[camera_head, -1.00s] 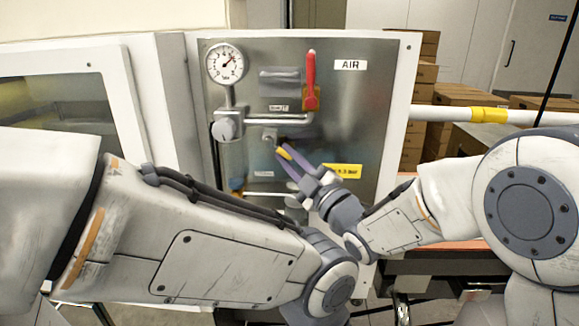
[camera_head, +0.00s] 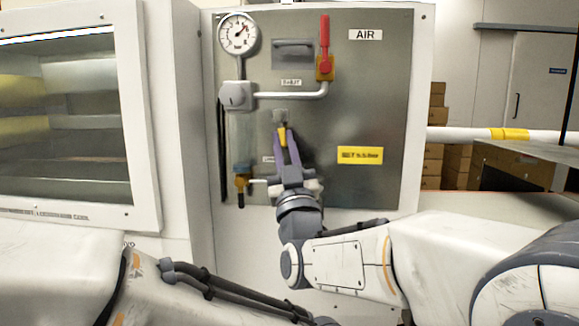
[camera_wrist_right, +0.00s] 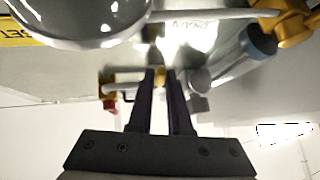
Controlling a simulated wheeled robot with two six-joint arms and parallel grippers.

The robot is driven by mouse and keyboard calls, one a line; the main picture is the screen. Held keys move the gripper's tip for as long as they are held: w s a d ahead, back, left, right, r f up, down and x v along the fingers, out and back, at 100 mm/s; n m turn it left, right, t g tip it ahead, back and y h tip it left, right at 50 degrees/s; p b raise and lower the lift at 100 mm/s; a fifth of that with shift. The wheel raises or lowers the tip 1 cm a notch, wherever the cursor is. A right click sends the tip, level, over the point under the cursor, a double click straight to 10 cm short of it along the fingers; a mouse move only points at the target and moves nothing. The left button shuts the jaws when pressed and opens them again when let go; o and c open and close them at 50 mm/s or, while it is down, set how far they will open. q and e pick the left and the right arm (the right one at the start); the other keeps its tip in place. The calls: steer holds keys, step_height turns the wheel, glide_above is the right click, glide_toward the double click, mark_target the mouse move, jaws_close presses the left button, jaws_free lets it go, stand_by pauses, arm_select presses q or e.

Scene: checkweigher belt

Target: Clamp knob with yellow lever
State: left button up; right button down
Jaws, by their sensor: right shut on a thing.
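My right gripper (camera_head: 285,135) points up at the steel air panel, with its purple fingers drawn together at the tips. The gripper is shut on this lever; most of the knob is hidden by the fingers.
The panel (camera_head: 385,110) carries a gauge (camera_head: 238,34), a grey regulator (camera_head: 235,95), a red lever (camera_head: 325,45) and a yellow label (camera_head: 360,155). A valve with a blue collar (camera_head: 242,168) stands close left of the gripper. A glazed cabinet (camera_head: 65,120) is at left.

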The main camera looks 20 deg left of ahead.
steer(key=shift+s+a+f+m+t+h+b, duration=0.1)
steer(key=shift+a+m+t+h+b, duration=0.1)
steer(key=shift+m+t+h+b, duration=0.55)
steer(key=shift+s+a+f+m+t+h+b, duration=0.1)
steer(key=shift+a+m+t+h, duration=0.15)
steer(key=shift+m+h, duration=0.55)
steer(key=shift+r+m+y, duration=0.1)
steer(key=shift+m+y, duration=0.15)
steer(key=shift+m, duration=0.1)
steer(key=c, duration=0.8)
jaws_free()
steer(key=shift+c, duration=0.2)
steer(key=b+v, duration=1)
steer(key=b, duration=0.1)
steer(key=shift+s+d, duration=0.1)
